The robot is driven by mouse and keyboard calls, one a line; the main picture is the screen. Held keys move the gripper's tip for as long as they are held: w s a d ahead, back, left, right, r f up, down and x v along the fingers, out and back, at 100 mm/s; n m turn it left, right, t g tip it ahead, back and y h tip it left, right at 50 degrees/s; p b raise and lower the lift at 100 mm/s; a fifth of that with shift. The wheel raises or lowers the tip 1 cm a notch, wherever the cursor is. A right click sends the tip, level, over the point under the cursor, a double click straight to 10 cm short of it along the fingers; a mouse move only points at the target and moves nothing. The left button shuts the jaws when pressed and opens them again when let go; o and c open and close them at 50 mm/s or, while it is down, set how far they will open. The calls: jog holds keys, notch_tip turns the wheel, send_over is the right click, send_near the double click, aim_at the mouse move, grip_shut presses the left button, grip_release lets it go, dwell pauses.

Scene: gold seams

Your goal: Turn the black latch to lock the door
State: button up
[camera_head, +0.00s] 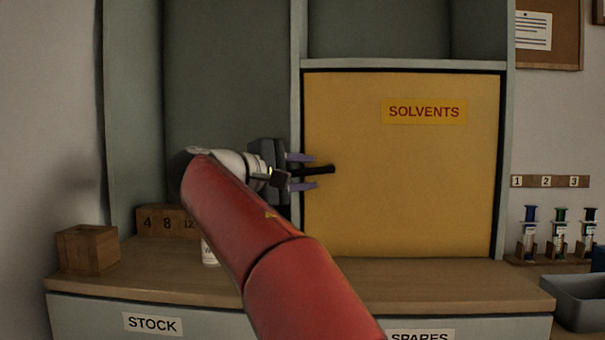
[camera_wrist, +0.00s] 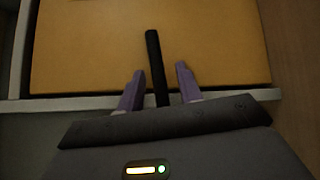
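The black latch (camera_head: 320,169) is a short bar at the left edge of the yellow door (camera_head: 400,190), which is marked SOLVENTS. In the head view the latch lies about level and points right across the door. My gripper (camera_head: 303,171) is at the door's left edge, with one purple finger above the latch and one below. In the wrist view the latch (camera_wrist: 155,65) runs between the two spread fingers (camera_wrist: 160,85), with a gap on each side. The gripper is open. The latch's base is hidden by my gripper. The door looks closed in its frame.
A wooden counter (camera_head: 440,285) runs below the door. A wooden box (camera_head: 88,249), a numbered block (camera_head: 165,222) and a partly hidden white bottle (camera_head: 209,253) stand on its left. At right are several syringe-like items (camera_head: 560,235) and a grey bin (camera_head: 580,300).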

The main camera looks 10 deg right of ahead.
grip_shut()
jog(key=shift+f, duration=0.15)
jog(key=f+n+h+b, duration=0.1)
jog(key=f+n+t+h+b, duration=0.1)
jog(key=n+b, duration=0.1)
jog(key=shift+s+d+t, duration=0.15)
jog(key=shift+d+t, duration=0.15)
jog(key=n+t+b, duration=0.1)
jog(key=f+n+t+h+b, duration=0.1)
jog(key=n, duration=0.1)
jog(key=shift+s+d+f+b, duration=0.1)
jog(key=shift+d+b, duration=0.25)
jog(key=shift+b, duration=0.05)
jog(key=shift+s+d+f+n+t+h+b, duration=0.1)
jog(key=shift+d+n+t+h+b, duration=0.1)
jog(key=shift+n+t+b, duration=0.3)
jog(key=shift+d+f+n+t+h+b, duration=0.15)
jog(key=shift+n+t+b, duration=0.15)
jog(key=shift+n+t, duration=0.3)
jog(key=shift+r, duration=0.15)
